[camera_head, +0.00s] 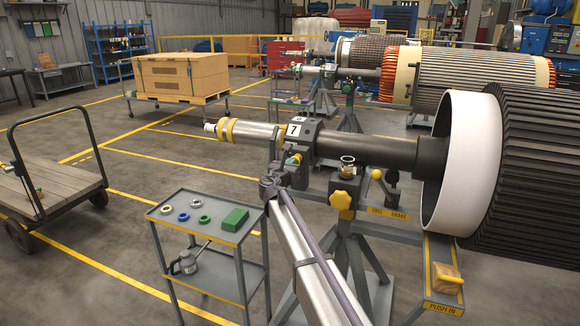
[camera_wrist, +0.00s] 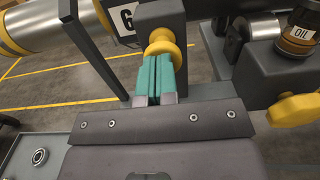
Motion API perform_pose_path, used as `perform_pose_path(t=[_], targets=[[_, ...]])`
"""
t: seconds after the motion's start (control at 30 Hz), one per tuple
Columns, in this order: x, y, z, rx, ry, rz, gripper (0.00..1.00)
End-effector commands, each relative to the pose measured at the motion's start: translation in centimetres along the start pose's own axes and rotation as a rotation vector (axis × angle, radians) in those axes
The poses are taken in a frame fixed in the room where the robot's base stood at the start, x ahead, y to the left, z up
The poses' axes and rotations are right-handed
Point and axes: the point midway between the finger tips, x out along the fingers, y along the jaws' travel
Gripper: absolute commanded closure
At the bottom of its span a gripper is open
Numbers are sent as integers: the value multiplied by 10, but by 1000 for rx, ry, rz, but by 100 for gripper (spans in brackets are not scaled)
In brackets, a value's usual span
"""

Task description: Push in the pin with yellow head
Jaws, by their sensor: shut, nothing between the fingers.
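The pin's round yellow head (camera_wrist: 165,42) stands out from the dark bearing block in the wrist view, below a number label. My gripper (camera_wrist: 157,58) has its teal fingers side by side, shut and empty. Their tips are at the front of the yellow head, seemingly against it; I cannot tell if they touch. The pin's shaft is hidden. In the head view my gripper (camera_head: 291,161) is beside the block (camera_head: 306,135) labelled 7, with a little yellow showing at its tips.
A yellow star knob (camera_head: 341,200), an oil cup (camera_head: 347,165) and a yellow-ball lever (camera_head: 377,175) stand right of my gripper. A plate marked PUSH IN carries a wooden block (camera_head: 447,278). A tool cart (camera_head: 175,226) stands left. The rotor shaft (camera_head: 365,150) runs close by.

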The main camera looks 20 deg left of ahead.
Motion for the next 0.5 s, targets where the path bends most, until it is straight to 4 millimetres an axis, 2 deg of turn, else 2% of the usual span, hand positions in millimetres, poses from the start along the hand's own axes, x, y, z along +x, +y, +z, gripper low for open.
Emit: perform_pose_path(t=[0.07, 0.17, 0.4, 0.5], targets=[[-2, -1, 2, -4, -3, 0, 100], [-22, -5, 2, -3, -3, -3, 100], [-92, -8, 2, -1, -2, -4, 100], [-116, -7, 2, -1, -2, -5, 100]])
